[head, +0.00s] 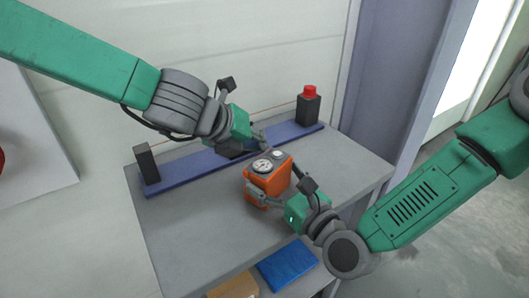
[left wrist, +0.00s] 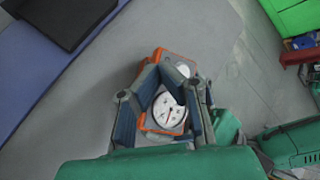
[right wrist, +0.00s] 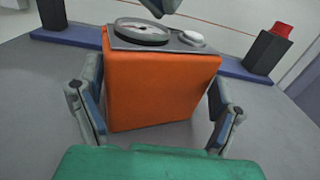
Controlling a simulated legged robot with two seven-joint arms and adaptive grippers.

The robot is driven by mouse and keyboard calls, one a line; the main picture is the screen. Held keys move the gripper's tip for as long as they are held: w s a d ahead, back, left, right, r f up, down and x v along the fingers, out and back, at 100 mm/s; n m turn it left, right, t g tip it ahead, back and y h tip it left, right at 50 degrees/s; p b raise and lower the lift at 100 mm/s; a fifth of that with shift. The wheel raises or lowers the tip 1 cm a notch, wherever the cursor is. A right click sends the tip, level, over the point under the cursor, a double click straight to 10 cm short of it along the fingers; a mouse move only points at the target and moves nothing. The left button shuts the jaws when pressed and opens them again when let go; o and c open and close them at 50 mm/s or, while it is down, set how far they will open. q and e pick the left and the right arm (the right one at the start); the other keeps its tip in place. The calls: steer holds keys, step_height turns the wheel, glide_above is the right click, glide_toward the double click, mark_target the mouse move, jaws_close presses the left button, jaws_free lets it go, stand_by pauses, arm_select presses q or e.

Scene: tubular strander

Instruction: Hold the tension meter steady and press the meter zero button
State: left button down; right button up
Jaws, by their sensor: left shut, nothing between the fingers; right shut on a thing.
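The orange tension meter (head: 266,182) stands upright on the grey table, with a round white dial (head: 262,166) and a pale round button (head: 278,154) on its dark top. My right gripper (head: 272,193) is shut on the meter's body, one finger on each side, as the right wrist view (right wrist: 155,110) shows. My left gripper (head: 262,142) is shut and empty, just above and behind the meter's top near the button.
A blue rail (head: 200,167) runs along the table's back, with a dark block (head: 147,163) at its left and a red-topped block (head: 308,107) at its right. A blue item (head: 287,265) and a tan item (head: 235,286) lie at the front. The table's left part is clear.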

arm_select(q)
steer(key=shift+f, duration=0.1)
steer(key=shift+d+f, duration=0.25)
steer(key=shift+d, duration=0.35)
steer(key=shift+a+f, duration=0.1)
steer(key=shift+a, duration=0.45)
steer(key=shift+d, duration=0.15)
steer(key=shift+d, duration=0.35)
steer(key=shift+d+r, duration=0.15)
steer(key=shift+r, duration=0.85)
steer(key=shift+d, duration=0.2)
